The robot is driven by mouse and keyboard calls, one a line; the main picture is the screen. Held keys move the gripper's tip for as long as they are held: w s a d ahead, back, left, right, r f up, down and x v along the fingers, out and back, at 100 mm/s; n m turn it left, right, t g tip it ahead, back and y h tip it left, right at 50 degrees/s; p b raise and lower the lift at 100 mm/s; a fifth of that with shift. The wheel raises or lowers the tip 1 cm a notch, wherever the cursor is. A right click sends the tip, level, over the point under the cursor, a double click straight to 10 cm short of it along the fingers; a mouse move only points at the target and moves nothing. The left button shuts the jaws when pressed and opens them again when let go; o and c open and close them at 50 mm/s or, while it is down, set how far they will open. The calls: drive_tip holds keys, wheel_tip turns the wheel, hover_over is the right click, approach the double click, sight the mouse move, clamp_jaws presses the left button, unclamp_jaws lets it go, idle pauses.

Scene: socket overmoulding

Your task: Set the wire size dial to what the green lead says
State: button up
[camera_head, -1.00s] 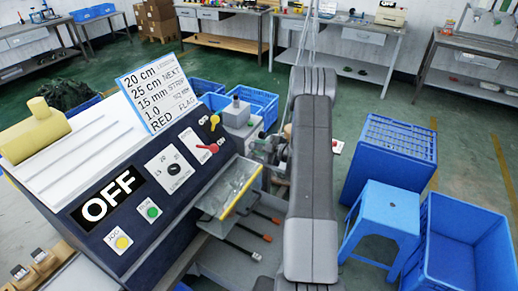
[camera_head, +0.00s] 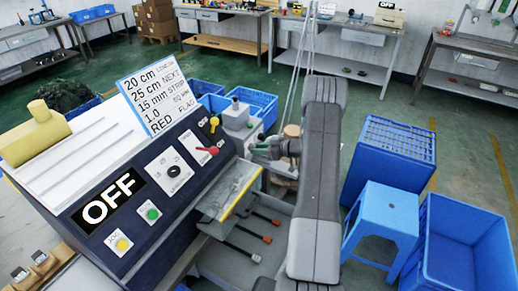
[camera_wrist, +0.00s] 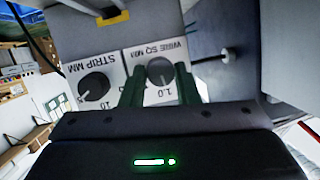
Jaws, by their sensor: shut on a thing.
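The wire size dial (camera_wrist: 160,72), a grey round knob on a white plate marked WIRE SQ MM, shows upside down in the wrist view, with 1.0 printed by it. My gripper (camera_wrist: 158,80) has its two green fingers on either side of this dial, shut on it. The fingers hide part of the plate, so the dial's exact setting is unclear. The strip dial (camera_wrist: 93,87), a black knob marked STRIP MM, sits beside it. A card (camera_head: 158,92) on the machine reads 20 cm, 25 cm NEXT, 15 mm STRIP, 1.0 SQ MM, RED FLAG. I cannot make out a green lead.
Blue crates (camera_head: 390,160) and a blue stool (camera_head: 385,205) stand at the right. Green floor lies open behind.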

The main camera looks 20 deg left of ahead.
drive_tip(key=shift+m, duration=0.4)
idle(0.4)
drive_tip(key=o, duration=1)
drive_tip(key=b+v, duration=0.1)
drive_tip(key=v, duration=0.6)
drive_tip(key=b+v, duration=0.1)
drive_tip(key=v, duration=0.5)
drive_tip(key=shift+w+d+b, duration=0.25)
drive_tip(key=shift+d+b, duration=0.15)
drive_tip(key=shift+d, duration=0.05)
drive_tip(key=shift+a, duration=0.1)
drive_tip(key=p+x, duration=0.1)
drive_tip(key=x, duration=0.5)
drive_tip(key=p+x, duration=0.1)
drive_tip(key=x, duration=0.6)
drive_tip(key=shift+s+a+p, duration=0.2)
drive_tip(key=shift+a+p, duration=0.15)
drive_tip(key=shift+p, duration=0.05)
